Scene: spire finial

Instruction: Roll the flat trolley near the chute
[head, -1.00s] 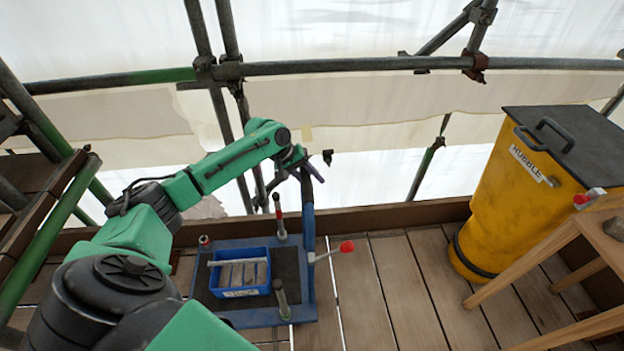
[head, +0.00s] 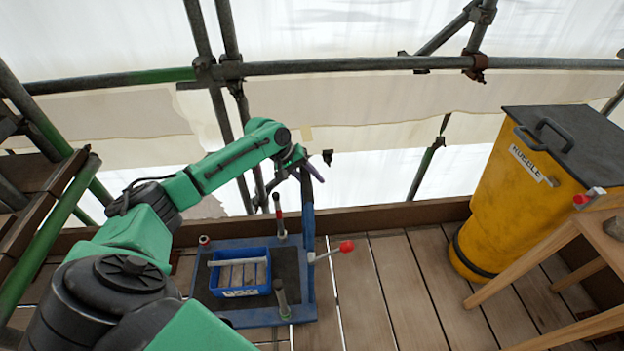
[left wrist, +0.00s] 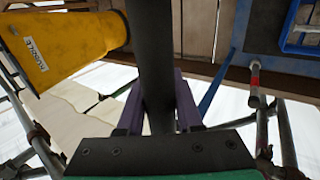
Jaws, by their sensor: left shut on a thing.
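The flat trolley (head: 303,311) stands on the plank floor at lower centre in the head view, with a blue deck, a dark mat and an upright blue handle frame (head: 308,235) on its right side. My left gripper (head: 311,170) is at the top of that frame. In the left wrist view my left gripper (left wrist: 159,105) has its purple fingers shut on a dark bar (left wrist: 152,45), the trolley handle. The chute (head: 495,205) is yellow, marked RUBBLE, with a dark lid, at the right. My right gripper is not in view.
A blue crate (head: 240,292) sits on the trolley among short posts. A red-knobbed lever (head: 346,247) sticks out to the right. Bare planks (head: 395,285) lie between trolley and chute. A wooden stool (head: 545,262) stands before the chute. Scaffold tubes (head: 360,65) and a kickboard (head: 400,212) run behind.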

